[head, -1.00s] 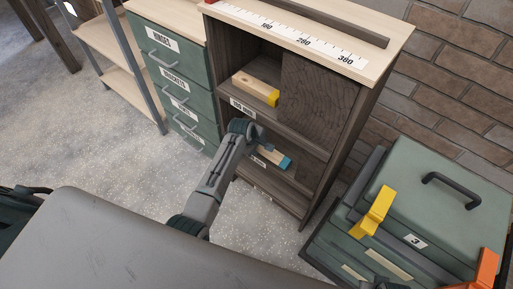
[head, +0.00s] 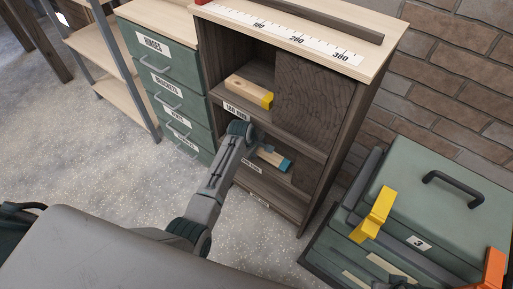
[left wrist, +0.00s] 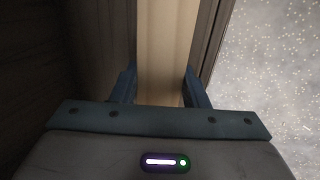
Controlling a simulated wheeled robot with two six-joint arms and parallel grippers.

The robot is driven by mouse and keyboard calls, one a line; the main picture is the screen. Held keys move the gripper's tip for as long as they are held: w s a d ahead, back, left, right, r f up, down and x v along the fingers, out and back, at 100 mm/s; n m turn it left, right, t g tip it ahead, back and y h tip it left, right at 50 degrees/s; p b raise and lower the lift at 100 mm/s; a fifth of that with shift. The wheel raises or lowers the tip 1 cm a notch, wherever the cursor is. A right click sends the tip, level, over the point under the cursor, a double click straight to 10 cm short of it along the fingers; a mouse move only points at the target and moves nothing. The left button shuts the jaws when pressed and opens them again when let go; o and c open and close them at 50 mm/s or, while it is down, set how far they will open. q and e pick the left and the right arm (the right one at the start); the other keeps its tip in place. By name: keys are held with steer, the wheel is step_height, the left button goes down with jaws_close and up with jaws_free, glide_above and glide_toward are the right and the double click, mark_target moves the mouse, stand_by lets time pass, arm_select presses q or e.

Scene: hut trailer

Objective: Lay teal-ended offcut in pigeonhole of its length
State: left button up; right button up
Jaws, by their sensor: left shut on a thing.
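The teal-ended offcut (head: 275,159) is a pale wooden block with a teal end, at the middle opening of the dark pigeonhole cabinet (head: 330,150). My left gripper (head: 264,149) is shut on it. In the left wrist view the offcut (left wrist: 165,50) runs straight out between the two fingers (left wrist: 160,90), beside a dark cabinet wall. I cannot tell whether it touches the shelf. A yellow-ended offcut (head: 250,91) lies in the upper pigeonhole. Length labels sit on the shelf edges; the upper one (head: 236,111) is too small to read surely. My right gripper is not in view.
A ruler strip (head: 290,35) marked in hundreds lies on the cabinet top with a dark bar behind it. Green labelled drawers (head: 165,85) stand at left. A green toolbox (head: 430,200) with yellow and orange clips stands at right by the brick wall.

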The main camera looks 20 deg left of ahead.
arm_select(q)
steer(key=shift+f, duration=0.25)
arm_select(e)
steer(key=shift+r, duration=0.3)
arm_select(q)
steer(key=o, duration=1.3)
steer(key=shift+c, duration=0.2)
steer(key=shift+s, duration=0.1)
